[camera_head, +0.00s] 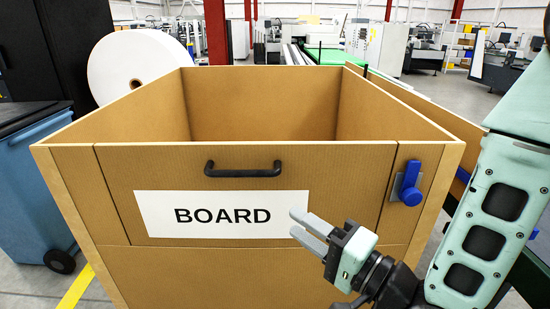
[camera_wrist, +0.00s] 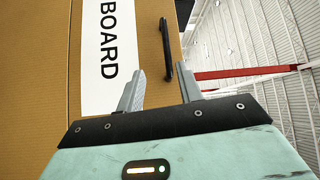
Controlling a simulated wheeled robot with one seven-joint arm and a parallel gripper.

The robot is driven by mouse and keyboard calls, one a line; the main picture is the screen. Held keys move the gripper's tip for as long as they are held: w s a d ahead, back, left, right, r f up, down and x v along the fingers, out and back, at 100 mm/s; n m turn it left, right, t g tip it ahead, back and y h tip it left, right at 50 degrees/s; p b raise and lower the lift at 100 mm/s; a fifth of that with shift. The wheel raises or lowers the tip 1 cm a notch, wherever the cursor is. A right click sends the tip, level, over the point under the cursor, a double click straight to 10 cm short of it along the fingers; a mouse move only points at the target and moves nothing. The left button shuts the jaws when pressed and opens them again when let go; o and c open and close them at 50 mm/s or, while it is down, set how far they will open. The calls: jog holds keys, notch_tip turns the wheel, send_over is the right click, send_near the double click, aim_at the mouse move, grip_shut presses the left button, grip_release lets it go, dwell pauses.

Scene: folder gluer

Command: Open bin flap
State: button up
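The bin (camera_head: 270,270) is a large open-topped cardboard-brown box in the head view. Its front flap (camera_head: 350,170) is upright and flush with the front, with a white BOARD label (camera_head: 222,214) and a black bar handle (camera_head: 243,169). A blue latch (camera_head: 410,184) sits on a grey plate at the right of the flap, its lever pointing up. My gripper (camera_head: 298,225) is in front of the label's right end, below and right of the handle. In the wrist view, my gripper (camera_wrist: 158,88) has its fingers apart with nothing between; the handle (camera_wrist: 166,50) and label (camera_wrist: 100,55) lie ahead.
A blue wheeled bin (camera_head: 35,190) stands close on the left. A white paper roll (camera_head: 135,65) is behind it. A brown panel (camera_head: 430,110) runs along the right side of the bin. Machines fill the background.

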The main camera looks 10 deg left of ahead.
jog(key=p, duration=0.6)
send_near(240, 174)
jog(key=shift+m+t, duration=0.3)
jog(key=x, duration=0.8)
jog(key=shift+w+a+f, duration=0.25)
jog(key=shift+w+a, duration=0.05)
jog(key=shift+w, duration=0.05)
jog(key=shift+w+a+y, duration=0.3)
jog(key=shift+w+a, duration=0.15)
jog(key=shift+a, duration=0.25)
grip_shut()
